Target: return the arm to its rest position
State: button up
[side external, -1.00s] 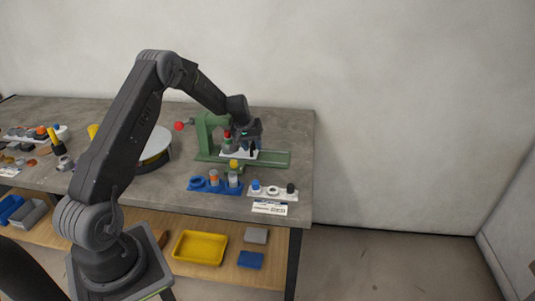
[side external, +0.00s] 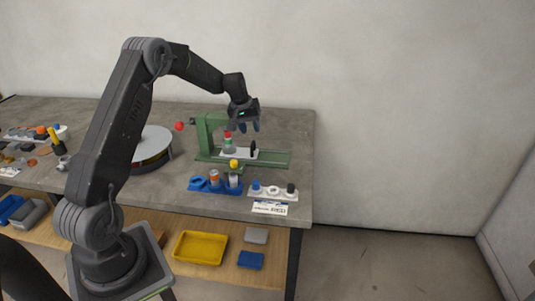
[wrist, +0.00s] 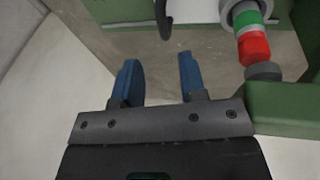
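My gripper (side external: 249,126) hangs in the air above the green frame jig (side external: 204,132) in the side external view. Its two blue fingers stand apart with nothing between them, as the wrist view (wrist: 155,82) also shows. Below it, on the jig's base, is a white plate (side external: 240,154) with a red-and-green topped piece (side external: 228,141) and a dark upright piece (side external: 253,148). In the wrist view the red and green piece (wrist: 252,40) is at the upper right, clear of my fingers, and a dark hook-shaped part (wrist: 163,18) is at the top.
A blue rack (side external: 205,187) and a white rack (side external: 284,195) with small parts stand at the table's front edge. A round white-topped turntable (side external: 152,144) is to the left, with a red ball knob (side external: 180,126) near the jig. A yellow tray (side external: 201,248) is on the shelf below. The air above the table's right is free.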

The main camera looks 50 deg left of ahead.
jog(key=s+d+r+m, duration=0.1)
jog(key=s+d+r, duration=0.2)
jog(key=d+r, duration=0.25)
jog(key=s+d+r+m+t, duration=0.1)
jog(key=s+d+r+m, duration=0.15)
jog(key=d+r, duration=0.35)
jog(key=s+d+r+m, duration=0.1)
jog(key=s+d+r, duration=0.25)
jog(key=d, duration=0.35)
jog(key=s+d+m, duration=0.1)
jog(key=s+d, duration=0.3)
jog(key=s, duration=0.3)
jog(key=s+d+r+m+t, duration=0.1)
jog(key=s+d+m, duration=0.1)
jog(key=s+d, duration=0.2)
jog(key=s+d+r+m, duration=0.1)
jog(key=s+d, duration=0.3)
jog(key=s, duration=0.6)
jog(key=shift+d+m, duration=0.15)
jog(key=shift+m, duration=0.2)
